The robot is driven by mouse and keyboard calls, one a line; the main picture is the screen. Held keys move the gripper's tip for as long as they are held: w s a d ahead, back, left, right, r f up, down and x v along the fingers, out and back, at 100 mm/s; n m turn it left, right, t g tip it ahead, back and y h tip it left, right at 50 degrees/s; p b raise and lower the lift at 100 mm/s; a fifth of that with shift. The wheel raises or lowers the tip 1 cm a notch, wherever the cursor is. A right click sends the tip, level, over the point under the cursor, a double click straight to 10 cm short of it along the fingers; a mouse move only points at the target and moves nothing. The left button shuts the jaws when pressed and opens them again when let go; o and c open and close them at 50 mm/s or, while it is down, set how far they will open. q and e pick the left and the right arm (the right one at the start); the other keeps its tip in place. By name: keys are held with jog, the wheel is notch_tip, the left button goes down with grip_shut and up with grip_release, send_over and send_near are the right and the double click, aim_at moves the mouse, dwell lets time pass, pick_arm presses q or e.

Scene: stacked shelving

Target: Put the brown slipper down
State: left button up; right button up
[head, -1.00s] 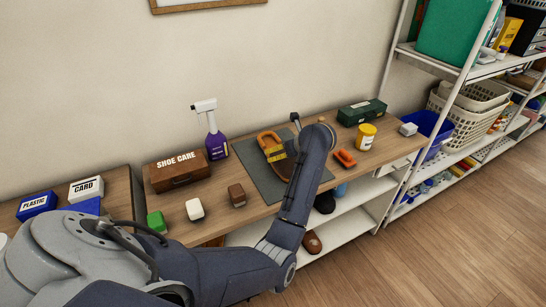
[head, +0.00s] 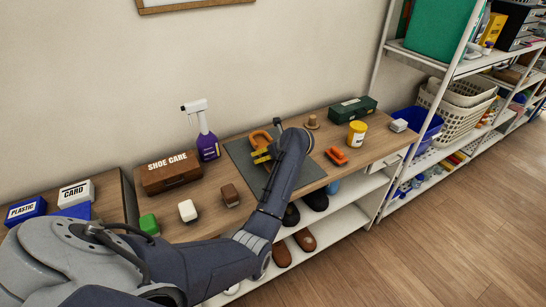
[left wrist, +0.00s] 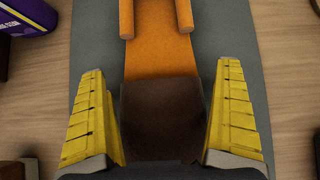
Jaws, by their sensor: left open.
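The brown slipper (left wrist: 161,112) appears to lie on the grey mat (left wrist: 247,87) on the bench top, with an orange inner part and a dark brown end. In the head view its orange end (head: 259,138) shows on the mat (head: 241,156), while my arm hides much of the rest. My left gripper (left wrist: 160,72) is open, its yellow fingers on either side of the dark brown part, with a visible gap on each side. It also shows in the head view (head: 262,155), over the slipper. My right gripper is not in view.
A purple spray bottle (head: 208,146) and a shoe care box (head: 170,175) stand left of the mat. An orange item (head: 336,156) and a yellow tub (head: 356,133) are to the right. Brown shoes (head: 305,240) are on a lower shelf. Bare bench top lies before the mat.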

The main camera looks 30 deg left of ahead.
pick_arm(q)
jog(key=shift+c, duration=0.6)
jog(key=c, duration=1.1)
jog(key=shift+c, duration=0.8)
jog(key=shift+r, duration=0.15)
